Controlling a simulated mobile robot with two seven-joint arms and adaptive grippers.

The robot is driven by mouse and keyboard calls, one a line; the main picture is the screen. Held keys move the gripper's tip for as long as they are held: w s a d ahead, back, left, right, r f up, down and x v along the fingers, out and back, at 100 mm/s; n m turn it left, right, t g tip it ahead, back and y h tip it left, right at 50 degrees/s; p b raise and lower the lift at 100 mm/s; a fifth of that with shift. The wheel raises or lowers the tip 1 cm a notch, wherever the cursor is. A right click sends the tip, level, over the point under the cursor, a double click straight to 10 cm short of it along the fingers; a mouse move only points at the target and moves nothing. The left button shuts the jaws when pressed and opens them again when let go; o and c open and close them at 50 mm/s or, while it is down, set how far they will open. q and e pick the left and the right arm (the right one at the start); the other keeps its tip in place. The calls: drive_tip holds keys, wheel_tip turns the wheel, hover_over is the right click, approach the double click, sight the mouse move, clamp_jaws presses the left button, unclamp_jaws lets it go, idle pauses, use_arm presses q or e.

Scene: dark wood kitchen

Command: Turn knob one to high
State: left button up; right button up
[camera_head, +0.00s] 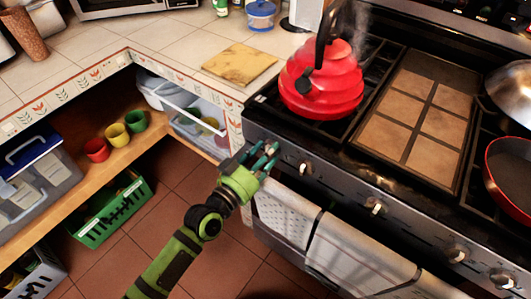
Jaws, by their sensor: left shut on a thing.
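The stove's front panel (340,188) carries a row of knobs. My left gripper (265,157) is at the left end of this row, its green fingers closed around the leftmost knob. That knob is mostly hidden by the fingers, so I cannot tell its setting. A second knob (304,167) shows just right of the gripper, and a third knob (375,206) further along. More knobs (457,254) follow to the right. My right gripper is not in view.
A steaming red kettle (322,84) stands on the left burner above the gripper. Towels (352,257) hang from the oven handle below the panel. A cutting board (239,63) lies on the tiled counter. Open shelves with cups and a green crate (110,212) are at left.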

use_arm(q)
drive_tip(key=shift+r+n, duration=0.1)
drive_tip(key=shift+n, duration=0.2)
drive_tip(key=shift+w+r+n+p, duration=0.1)
drive_tip(key=shift+n+p, duration=0.5)
drive_tip(key=shift+n, duration=3.4)
drive_tip(key=o, duration=1.1)
drive_tip(key=shift+o, duration=0.2)
